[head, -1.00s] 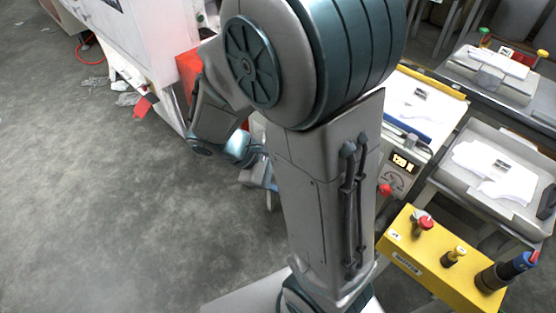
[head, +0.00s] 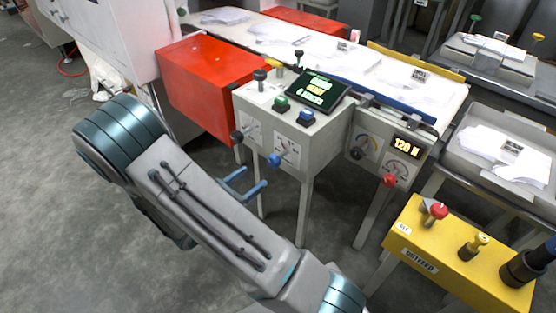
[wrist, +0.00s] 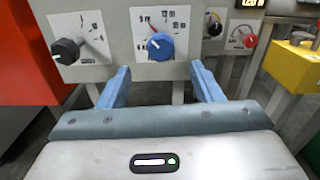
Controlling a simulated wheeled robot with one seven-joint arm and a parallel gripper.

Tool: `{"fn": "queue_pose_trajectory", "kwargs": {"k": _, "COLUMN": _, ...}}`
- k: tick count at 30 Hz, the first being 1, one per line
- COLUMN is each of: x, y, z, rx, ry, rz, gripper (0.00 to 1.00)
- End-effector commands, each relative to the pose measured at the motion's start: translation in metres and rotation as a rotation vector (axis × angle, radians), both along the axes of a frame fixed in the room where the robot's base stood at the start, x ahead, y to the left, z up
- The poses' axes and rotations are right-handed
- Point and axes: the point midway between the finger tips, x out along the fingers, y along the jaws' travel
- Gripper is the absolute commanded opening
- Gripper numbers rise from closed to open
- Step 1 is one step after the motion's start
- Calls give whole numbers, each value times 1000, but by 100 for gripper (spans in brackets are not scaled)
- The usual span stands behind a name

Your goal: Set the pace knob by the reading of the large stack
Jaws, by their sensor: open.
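A grey console (head: 290,125) carries two front dials. One has a black knob (head: 238,135), the other a blue knob (head: 274,160); I cannot read which is the pace knob. In the wrist view the blue knob (wrist: 160,45) has a red pointer mark near the top of its scale, and the black knob (wrist: 68,50) is at the left. My gripper (head: 250,180) is open and empty, its blue fingers either side of the blue knob's column in the wrist view, apart from it. White stacks (head: 405,78) lie on the bench; I cannot tell which is the large one.
A lit readout (head: 406,146) shows about 120 N above a red knob (head: 389,181). A console screen (head: 318,92) has small text. A red box (head: 205,85) stands left, a yellow box (head: 450,265) right. Floor in front is clear.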

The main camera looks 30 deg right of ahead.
Motion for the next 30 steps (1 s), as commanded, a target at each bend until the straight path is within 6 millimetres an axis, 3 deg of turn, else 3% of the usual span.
{"fn": "queue_pose_trajectory", "kwargs": {"k": 9, "x": 21, "y": -66, "z": -1, "rx": 1, "ry": -2, "rz": -8, "gripper": 59}}
{"fn": "queue_pose_trajectory", "kwargs": {"k": 15, "x": 34, "y": -97, "z": 0, "rx": 1, "ry": -2, "rz": -5, "gripper": 59}}
{"fn": "queue_pose_trajectory", "kwargs": {"k": 21, "x": 39, "y": -112, "z": 0, "rx": 2, "ry": -1, "rz": -5, "gripper": 59}}
{"fn": "queue_pose_trajectory", "kwargs": {"k": 30, "x": 40, "y": -113, "z": 1, "rx": 2, "ry": 0, "rz": -3, "gripper": 59}}
